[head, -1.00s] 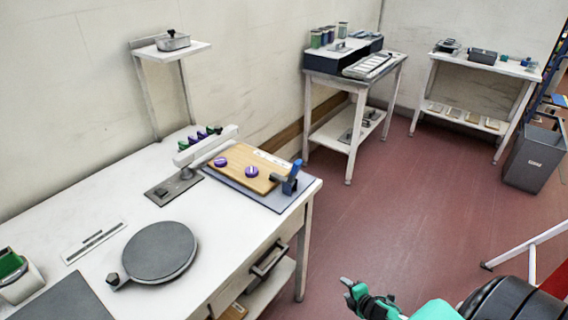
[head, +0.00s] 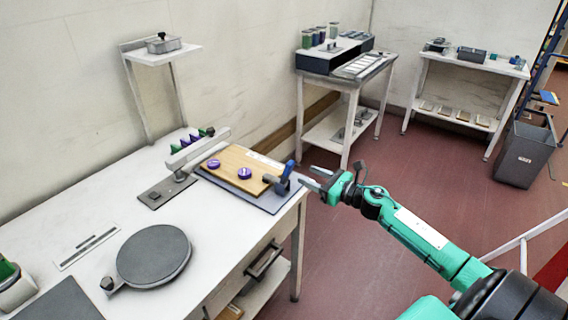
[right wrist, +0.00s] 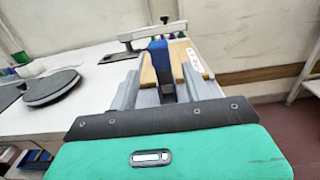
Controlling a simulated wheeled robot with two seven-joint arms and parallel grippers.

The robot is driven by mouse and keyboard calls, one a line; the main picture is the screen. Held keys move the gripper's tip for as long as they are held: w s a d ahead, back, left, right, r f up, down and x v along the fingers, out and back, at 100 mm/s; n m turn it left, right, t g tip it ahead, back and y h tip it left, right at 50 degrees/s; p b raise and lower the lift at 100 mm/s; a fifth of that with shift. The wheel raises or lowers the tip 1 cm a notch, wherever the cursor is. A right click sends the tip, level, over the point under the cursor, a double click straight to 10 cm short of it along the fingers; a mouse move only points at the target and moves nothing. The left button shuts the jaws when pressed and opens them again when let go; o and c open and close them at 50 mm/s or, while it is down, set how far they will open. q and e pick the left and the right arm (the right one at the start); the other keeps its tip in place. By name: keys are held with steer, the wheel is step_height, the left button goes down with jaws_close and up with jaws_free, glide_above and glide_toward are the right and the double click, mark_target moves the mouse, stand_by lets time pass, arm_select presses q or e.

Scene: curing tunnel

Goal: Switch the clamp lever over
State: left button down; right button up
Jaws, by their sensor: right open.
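The clamp lever has a blue handle (head: 287,170) and stands upright on a dark clamp body (head: 277,184) at the right edge of the wooden board (head: 238,169). My right gripper (head: 314,178) is open and level with the handle, just to its right, at the table's right end. In the right wrist view the blue handle (right wrist: 158,54) stands ahead of and between the two grey fingers (right wrist: 160,88). I cannot tell whether they touch it. My left gripper is not in view.
A round dark plate (head: 154,255) lies on the white table (head: 105,240) at the front. Red floor is free right of the table.

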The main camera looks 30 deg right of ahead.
mark_target(292, 168)
steer(key=p+x, duration=0.2)
steer(key=x, duration=0.7)
steer(key=shift+r+p, duration=0.1)
steer(key=shift+p, duration=0.2)
steer(key=shift+w+a, duration=0.25)
steer(key=shift+w, duration=0.4)
jaws_close()
